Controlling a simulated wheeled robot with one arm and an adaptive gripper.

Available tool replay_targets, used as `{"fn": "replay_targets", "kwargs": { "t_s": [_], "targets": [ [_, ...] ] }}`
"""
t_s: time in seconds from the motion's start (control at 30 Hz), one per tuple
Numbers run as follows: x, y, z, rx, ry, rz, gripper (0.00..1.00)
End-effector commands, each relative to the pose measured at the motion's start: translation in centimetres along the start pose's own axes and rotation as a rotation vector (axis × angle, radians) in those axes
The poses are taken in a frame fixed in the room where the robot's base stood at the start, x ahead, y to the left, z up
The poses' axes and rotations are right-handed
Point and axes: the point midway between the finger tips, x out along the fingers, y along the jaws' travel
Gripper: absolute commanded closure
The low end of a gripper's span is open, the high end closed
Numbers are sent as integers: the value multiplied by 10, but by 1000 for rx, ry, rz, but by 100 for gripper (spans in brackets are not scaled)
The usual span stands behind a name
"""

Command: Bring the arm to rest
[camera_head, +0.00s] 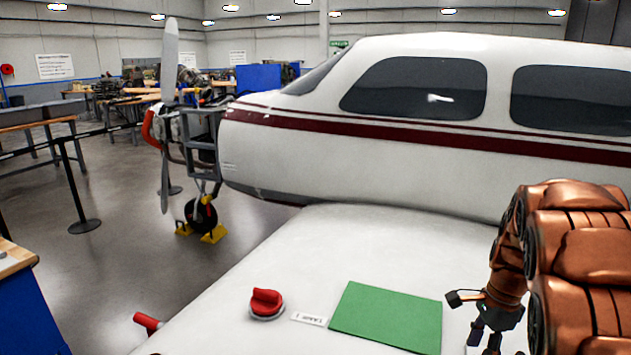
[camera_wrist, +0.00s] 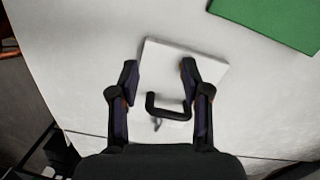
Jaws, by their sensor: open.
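My arm (camera_head: 585,270) is copper-coloured and stands at the right of the head view, over the white wing (camera_head: 400,235). My gripper (camera_head: 490,335) hangs at its lower end, cut by the bottom of the frame. In the wrist view my gripper (camera_wrist: 160,75) is open, with its two dark fingers apart. A pale square plate with a black handle (camera_wrist: 168,110) lies below, and the handle shows between the fingers. I cannot tell how far the fingers are above it. The plate is hidden in the head view.
A green mat (camera_head: 388,318) lies on the wing; it also shows in the wrist view (camera_wrist: 270,20). Left of it are a small label (camera_head: 309,319) and a red knob (camera_head: 266,303). A red handle (camera_head: 147,321) is near the wing edge. The white fuselage (camera_head: 400,170) stands behind.

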Motion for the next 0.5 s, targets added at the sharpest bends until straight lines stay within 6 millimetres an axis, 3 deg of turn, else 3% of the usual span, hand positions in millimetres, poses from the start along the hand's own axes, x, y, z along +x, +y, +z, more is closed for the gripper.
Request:
{"fn": "replay_targets", "kwargs": {
  "t_s": [0.1,0.5],
  "targets": [
    [-10,26,26,-152,13,12,53],
    [-23,118,95,-690,31,62,53]
  ]
}}
